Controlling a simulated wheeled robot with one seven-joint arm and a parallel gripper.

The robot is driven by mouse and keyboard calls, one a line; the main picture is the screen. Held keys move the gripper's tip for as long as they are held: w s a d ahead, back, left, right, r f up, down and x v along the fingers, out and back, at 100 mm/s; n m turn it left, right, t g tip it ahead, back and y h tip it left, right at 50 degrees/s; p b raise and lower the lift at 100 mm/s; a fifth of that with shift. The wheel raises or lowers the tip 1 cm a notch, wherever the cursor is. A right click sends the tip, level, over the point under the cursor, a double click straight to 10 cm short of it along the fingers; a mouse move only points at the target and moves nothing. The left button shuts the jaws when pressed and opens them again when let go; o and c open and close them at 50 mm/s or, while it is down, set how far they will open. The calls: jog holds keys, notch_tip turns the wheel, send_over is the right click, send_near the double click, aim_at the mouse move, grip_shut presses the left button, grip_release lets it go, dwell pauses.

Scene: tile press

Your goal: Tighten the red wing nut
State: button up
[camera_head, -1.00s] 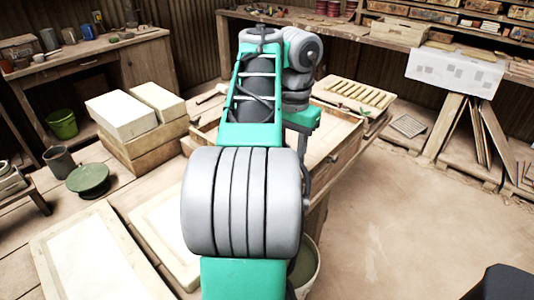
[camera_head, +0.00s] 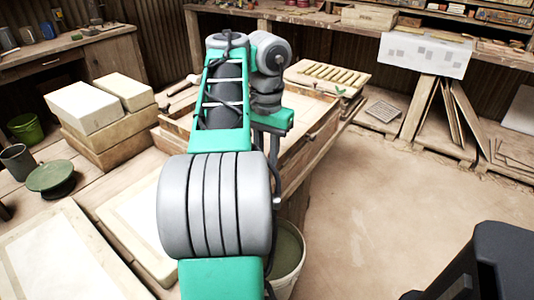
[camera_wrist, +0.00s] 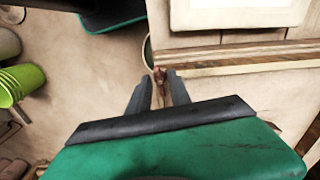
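In the wrist view, the two dark fingers of my gripper (camera_wrist: 160,82) are apart, reaching towards the edge of a wooden worktop. A small reddish-brown piece, seemingly the red wing nut (camera_wrist: 160,76), shows in the gap between the fingertips, near the end of a wooden rail. I cannot tell whether either finger touches it or how far below the tips it lies.
A wooden frame (camera_head: 322,133) lies on the bench behind my arm. Pale blocks (camera_head: 86,106) are stacked at left, beside a green round lid (camera_head: 51,177). A bucket (camera_head: 288,262) stands by the bench. Green pots (camera_wrist: 22,80) show in the wrist view.

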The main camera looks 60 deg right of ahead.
grip_shut()
jog(key=shift+m, duration=0.8)
jog(key=shift+o, duration=1.8)
grip_release()
